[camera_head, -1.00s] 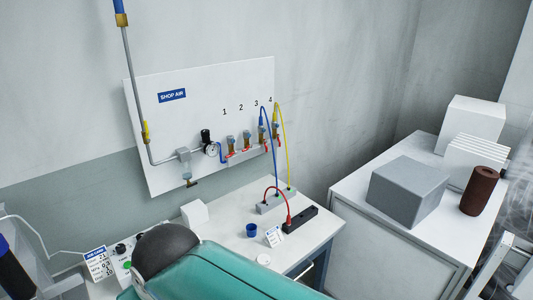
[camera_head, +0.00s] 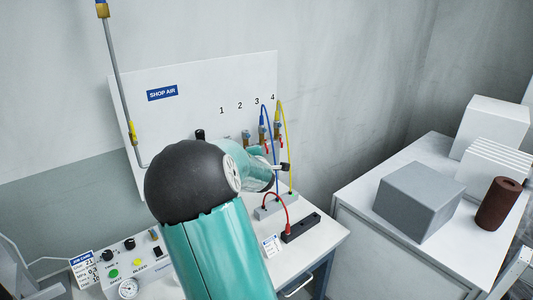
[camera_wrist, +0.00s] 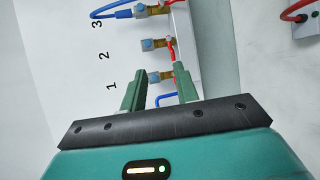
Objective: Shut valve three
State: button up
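Valve three is a brass fitting with a blue hose and a red lever. In the head view valve three (camera_head: 262,132) is under the printed 3 on the white panel (camera_head: 190,110). In the wrist view valve three (camera_wrist: 150,11) is at the top edge, its red lever partly cut off. My gripper (camera_wrist: 160,70) is open and empty, with its green fingers apart. Its tips overlap valve one (camera_wrist: 158,77) in the picture; contact cannot be told. Valve two (camera_wrist: 152,44) lies between them and valve three. My arm hides the gripper fingers in the head view.
Valve four, with a yellow hose (camera_head: 288,150), stands right of valve three. Below are a grey block (camera_head: 275,206) and a black strip (camera_head: 301,228) with a red cable. A right-hand counter holds a grey box (camera_head: 418,200) and a brown cylinder (camera_head: 497,205).

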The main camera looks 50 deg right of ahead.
jog(key=s+d+f+n+t+y, duration=0.4)
jog(key=d+f+n, duration=0.75)
jog(key=n, duration=0.85)
jog(key=w+d+r+t, duration=0.1)
jog(key=w+d, duration=0.6)
jog(key=w, duration=0.5)
jog(key=shift+w+h, duration=0.2)
jog(key=shift+h, duration=0.2)
jog(key=shift+r, duration=0.1)
grip_shut()
